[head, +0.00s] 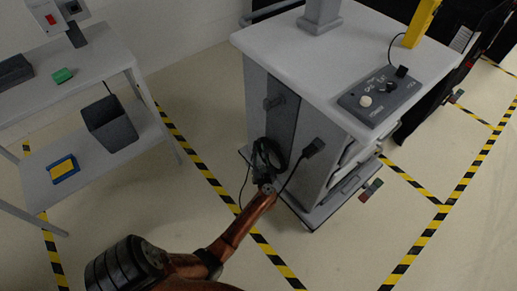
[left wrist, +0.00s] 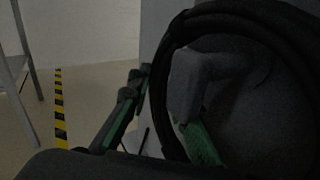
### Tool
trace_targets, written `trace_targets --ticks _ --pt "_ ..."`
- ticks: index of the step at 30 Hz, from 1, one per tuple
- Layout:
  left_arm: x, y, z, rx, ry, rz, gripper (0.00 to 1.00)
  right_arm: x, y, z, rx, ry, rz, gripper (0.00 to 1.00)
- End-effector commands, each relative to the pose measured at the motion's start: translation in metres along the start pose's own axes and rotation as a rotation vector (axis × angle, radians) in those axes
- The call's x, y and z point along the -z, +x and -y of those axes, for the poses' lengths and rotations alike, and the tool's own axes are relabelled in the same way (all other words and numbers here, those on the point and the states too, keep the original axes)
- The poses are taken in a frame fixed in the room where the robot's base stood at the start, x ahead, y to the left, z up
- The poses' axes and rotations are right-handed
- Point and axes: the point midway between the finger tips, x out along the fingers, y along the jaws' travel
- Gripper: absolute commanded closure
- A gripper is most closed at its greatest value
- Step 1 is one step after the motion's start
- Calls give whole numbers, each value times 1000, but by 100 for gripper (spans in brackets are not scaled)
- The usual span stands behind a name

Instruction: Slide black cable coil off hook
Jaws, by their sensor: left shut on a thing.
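The black cable coil (head: 276,148) hangs against the dark side panel of the grey cart, low on its near face. My left gripper (head: 266,184) is at the coil's lower part, shut on it. In the left wrist view the coil (left wrist: 166,70) is a large dark loop filling the right side. One gripper finger with a green strip (left wrist: 115,122) is left of the coil; another green strip shows inside the loop. A grey rounded piece (left wrist: 200,78) shows within the loop; I cannot tell if it is the hook. My right gripper is not in view.
The cart (head: 310,45) carries a control box (head: 380,96) on top. A dark plug (head: 314,147) on a cable hangs right of the coil. A shelf table with a dark bin (head: 110,125) stands left; floor between is clear.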

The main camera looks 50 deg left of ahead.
Motion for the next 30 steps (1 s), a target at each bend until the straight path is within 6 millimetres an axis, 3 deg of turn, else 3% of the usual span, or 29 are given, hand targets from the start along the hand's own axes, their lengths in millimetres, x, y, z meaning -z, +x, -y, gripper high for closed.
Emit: trace_targets --ticks 30 --pt "4 -27 -43 -1 -2 3 100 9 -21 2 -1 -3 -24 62"
